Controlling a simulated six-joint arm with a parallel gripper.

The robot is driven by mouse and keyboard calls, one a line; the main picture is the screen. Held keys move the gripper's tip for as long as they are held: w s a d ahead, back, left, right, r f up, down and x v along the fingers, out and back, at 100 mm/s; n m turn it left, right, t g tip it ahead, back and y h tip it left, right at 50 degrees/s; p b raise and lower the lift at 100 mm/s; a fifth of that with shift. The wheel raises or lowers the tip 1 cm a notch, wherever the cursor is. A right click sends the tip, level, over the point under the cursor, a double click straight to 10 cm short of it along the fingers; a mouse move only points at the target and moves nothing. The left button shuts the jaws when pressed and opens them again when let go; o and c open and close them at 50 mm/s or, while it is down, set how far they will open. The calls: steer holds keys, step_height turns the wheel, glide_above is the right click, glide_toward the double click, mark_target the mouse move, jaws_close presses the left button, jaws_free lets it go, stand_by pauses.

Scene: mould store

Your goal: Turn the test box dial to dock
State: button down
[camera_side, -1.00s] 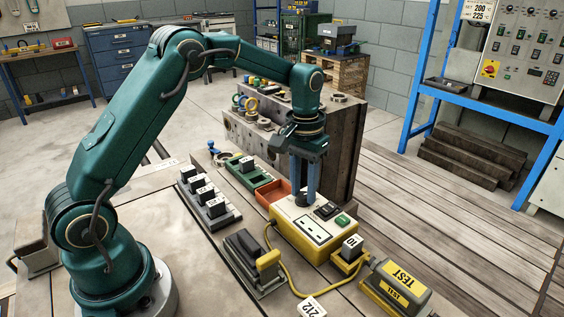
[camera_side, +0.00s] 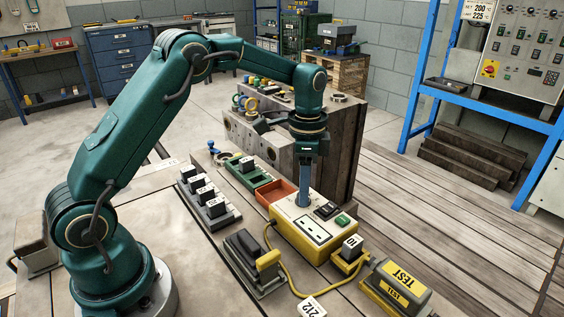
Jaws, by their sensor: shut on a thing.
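A black switch (camera_side: 327,209) and a green button (camera_side: 343,221) are on the top, right of the fingers.
An orange tray (camera_side: 268,193) lies close left of the box. A block marked 10 (camera_side: 350,247) and a TEST unit (camera_side: 398,284) stand at the right. A yellow cable (camera_side: 284,274) runs in front. A large mould block (camera_side: 338,150) rises behind my gripper.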

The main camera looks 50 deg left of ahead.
steer(key=m, duration=0.6)
steer(key=shift+r, duration=0.1)
stand_by(0.5)
steer(key=c, duration=0.6)
jaws_free()
steer(key=shift+r, duration=2.55)
